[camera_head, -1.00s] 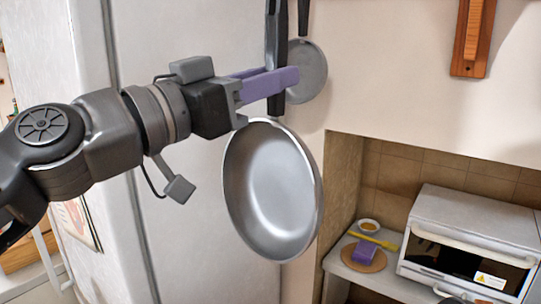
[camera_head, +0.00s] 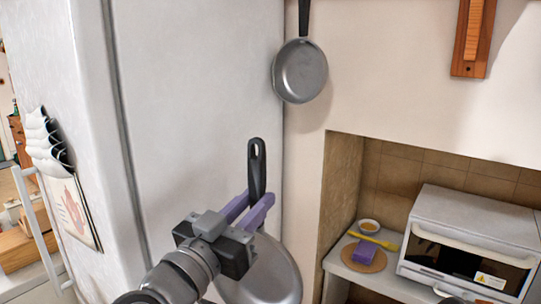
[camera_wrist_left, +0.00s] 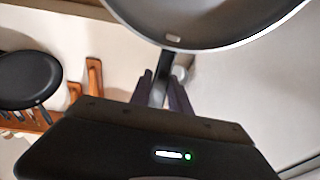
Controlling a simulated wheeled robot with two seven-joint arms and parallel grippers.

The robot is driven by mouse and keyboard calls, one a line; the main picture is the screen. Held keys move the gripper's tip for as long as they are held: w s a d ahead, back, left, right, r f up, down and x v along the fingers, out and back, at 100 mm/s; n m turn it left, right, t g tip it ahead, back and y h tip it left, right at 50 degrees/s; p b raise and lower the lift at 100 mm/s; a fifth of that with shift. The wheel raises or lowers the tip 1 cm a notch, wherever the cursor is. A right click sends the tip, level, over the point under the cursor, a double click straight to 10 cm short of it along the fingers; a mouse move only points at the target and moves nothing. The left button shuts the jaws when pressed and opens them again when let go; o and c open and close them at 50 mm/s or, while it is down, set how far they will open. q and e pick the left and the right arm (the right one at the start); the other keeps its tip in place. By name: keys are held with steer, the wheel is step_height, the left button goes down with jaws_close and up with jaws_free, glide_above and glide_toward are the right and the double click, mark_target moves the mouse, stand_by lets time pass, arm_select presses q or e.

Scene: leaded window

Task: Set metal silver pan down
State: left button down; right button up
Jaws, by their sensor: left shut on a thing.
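The metal silver pan (camera_head: 268,277) hangs low in the head view, its black handle (camera_head: 257,160) pointing up. My left gripper (camera_head: 254,203) is shut on the handle, with its purple fingers on either side of it. My wrist hides part of the pan's body. In the left wrist view, the pan (camera_wrist_left: 205,18) fills the top edge, and my left gripper (camera_wrist_left: 161,88) holds its handle. My right gripper is not in view.
A second, smaller pan (camera_head: 300,71) hangs on the wall. A white fridge (camera_head: 195,100) stands on the left. At the right, a counter niche holds a toaster oven (camera_head: 468,243), a purple block (camera_head: 365,249) on a round board and a small bowl (camera_head: 369,226).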

mark_target(245, 288)
arm_select(q)
steer(key=w+a+f+n+y, duration=0.1)
steer(key=w+f+y, duration=0.1)
steer(key=f, duration=0.6)
steer(key=w+a+f+n+t+y, duration=0.1)
steer(key=f+n+y, duration=0.1)
steer(key=f, duration=0.6)
steer(key=w+f+n+t+y, duration=0.1)
steer(key=w+f+y, duration=0.1)
steer(key=f, duration=0.6)
steer(key=shift+w+a+y, duration=0.35)
steer(key=shift+a+y, duration=0.05)
steer(key=shift+y, duration=0.3)
step_height(245, 288, down, 9)
steer(key=w+a+n+y, duration=0.1)
steer(key=w+n+y, duration=0.1)
steer(key=y, duration=0.1)
steer(key=shift+a+f+t, duration=0.15)
steer(key=shift+a+t, duration=0.1)
steer(key=shift+t, duration=0.15)
steer(key=shift+w, duration=0.15)
steer(key=w, duration=0.1)
steer(key=w+f, duration=0.2)
steer(key=w, duration=0.1)
